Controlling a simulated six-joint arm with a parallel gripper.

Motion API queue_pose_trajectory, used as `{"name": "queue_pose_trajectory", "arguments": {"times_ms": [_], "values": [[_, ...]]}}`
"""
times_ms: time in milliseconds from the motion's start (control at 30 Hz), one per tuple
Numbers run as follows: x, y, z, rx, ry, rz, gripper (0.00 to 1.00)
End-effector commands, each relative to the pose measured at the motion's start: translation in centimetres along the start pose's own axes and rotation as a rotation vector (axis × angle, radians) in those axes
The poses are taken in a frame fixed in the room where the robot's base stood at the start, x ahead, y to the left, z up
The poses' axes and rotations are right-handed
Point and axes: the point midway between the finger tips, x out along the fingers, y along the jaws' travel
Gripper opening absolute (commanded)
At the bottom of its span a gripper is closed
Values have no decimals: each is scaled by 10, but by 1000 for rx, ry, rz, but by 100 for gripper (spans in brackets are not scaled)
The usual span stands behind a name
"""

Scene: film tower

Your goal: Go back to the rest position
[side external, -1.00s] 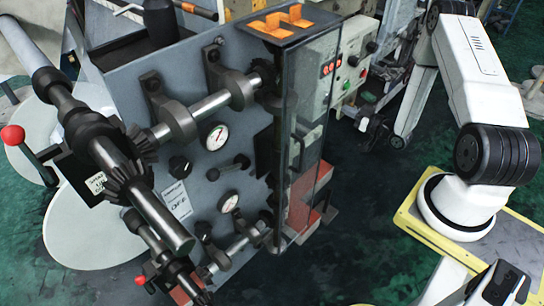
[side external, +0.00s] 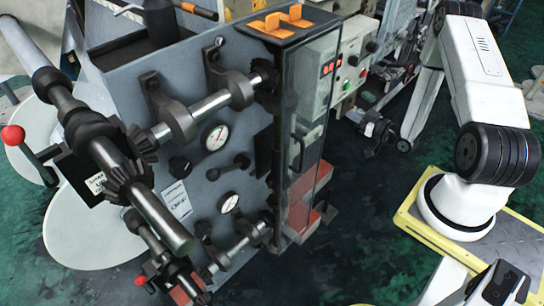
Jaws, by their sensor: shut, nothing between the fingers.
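My white arm stands at the right in the side external view, folded up and over with its forearm hanging down. My gripper (side external: 374,136) is a small dark shape at the lower end of the forearm. It is shut and holds nothing. It hangs to the right of the film tower (side external: 312,140), apart from it by a visible gap. The tower's clear door with its grey handle (side external: 299,150) appears closed. Fine detail of the fingertips is too small to tell.
The grey machine panel (side external: 190,130) with gauges, rollers and shafts fills the left. A control box (side external: 357,55) with coloured buttons stands behind my gripper. A yellow-edged base plate (side external: 420,229) lies under my arm. Dark green floor (side external: 365,215) is clear between tower and plate.

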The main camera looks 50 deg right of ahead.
Motion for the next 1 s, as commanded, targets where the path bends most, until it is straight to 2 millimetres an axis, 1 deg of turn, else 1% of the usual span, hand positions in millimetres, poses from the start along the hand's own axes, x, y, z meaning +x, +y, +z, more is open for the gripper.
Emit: {"name": "queue_pose_trajectory", "arguments": {"times_ms": [167, 300, 467, 700, 900, 1000], "values": [[9, -7, 25, 23, -124, 7, 0], [16, -15, 57, 52, -282, 21, 0], [17, -27, 95, 93, -486, 48, 0], [4, -48, 147, 161, -792, 99, 0], [-17, -69, 180, 220, -1043, 153, 0], [-30, -81, 192, 249, -1168, 182, 0]]}}
